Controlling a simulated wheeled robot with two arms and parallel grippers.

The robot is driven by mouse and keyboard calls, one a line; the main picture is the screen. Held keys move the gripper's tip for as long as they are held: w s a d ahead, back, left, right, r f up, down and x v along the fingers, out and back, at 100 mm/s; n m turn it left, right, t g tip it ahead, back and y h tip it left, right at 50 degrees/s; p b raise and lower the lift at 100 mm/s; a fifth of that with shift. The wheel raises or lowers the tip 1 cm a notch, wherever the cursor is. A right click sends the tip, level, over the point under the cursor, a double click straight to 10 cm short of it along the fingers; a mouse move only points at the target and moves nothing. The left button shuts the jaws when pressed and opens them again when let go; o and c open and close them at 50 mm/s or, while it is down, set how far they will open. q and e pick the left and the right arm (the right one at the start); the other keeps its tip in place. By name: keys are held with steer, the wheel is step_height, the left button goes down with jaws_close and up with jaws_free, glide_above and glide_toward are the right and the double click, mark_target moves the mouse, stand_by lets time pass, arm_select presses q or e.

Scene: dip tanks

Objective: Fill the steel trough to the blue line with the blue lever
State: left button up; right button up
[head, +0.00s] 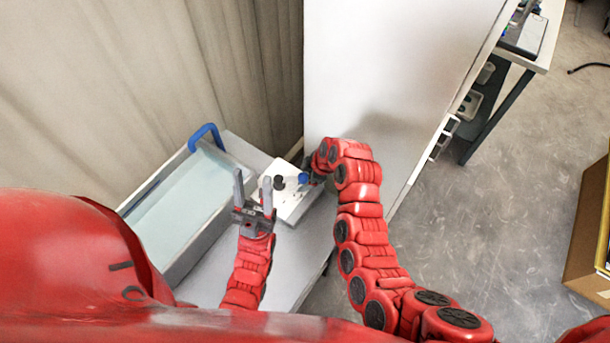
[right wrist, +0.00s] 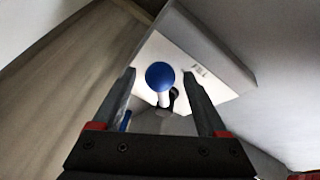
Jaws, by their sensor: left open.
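The steel trough (head: 150,188) is at the left in the head view, with pale bluish liquid (head: 185,205) in it. I cannot make out a blue line inside. The blue lever (head: 303,178) stands on a white box; in the right wrist view its round blue knob (right wrist: 160,76) tops a white stem. My right gripper (right wrist: 160,90) is open, with the knob appearing between its fingers; I cannot tell whether they touch it. In the head view the arm hides most of this gripper. My left gripper (head: 253,190) is open and empty, fingers up, between trough and box.
A black knob (head: 279,182) stands beside the blue lever on the white box (head: 291,210). A blue curved pipe or handle (head: 206,134) is at the trough's far end. A large white panel (head: 390,70) rises behind the box, and a curtain (head: 130,70) hangs behind the trough.

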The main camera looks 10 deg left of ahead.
jaws_close()
stand_by(1.3)
